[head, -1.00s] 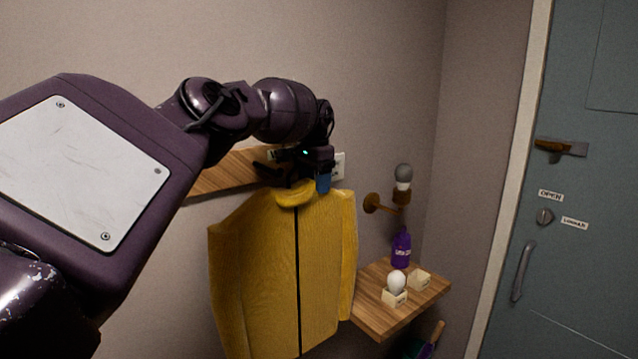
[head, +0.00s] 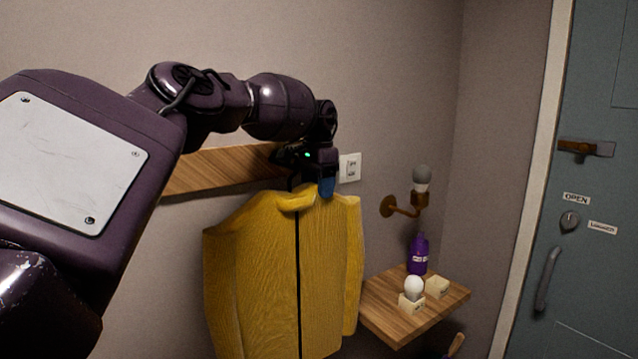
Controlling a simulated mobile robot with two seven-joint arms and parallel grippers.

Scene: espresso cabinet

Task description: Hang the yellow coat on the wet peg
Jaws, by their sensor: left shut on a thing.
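The yellow coat (head: 260,265) hangs upright in the middle of the head view, in front of the wall. My left gripper (head: 312,187) is shut at the coat's collar, at its top edge. The wooden peg board (head: 215,170) runs along the wall behind the gripper and the coat's top. The pegs and any wet label are hidden behind my arm, gripper and coat. I cannot tell whether the coat touches a peg. My right gripper is not in view.
A white wall plate (head: 350,167) is right of the gripper. A wall lamp (head: 421,180) sits above a corner shelf (head: 385,310) with a purple bottle (head: 418,255), a white bulb (head: 414,287) and small blocks. A blue-grey door (head: 590,240) is at far right.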

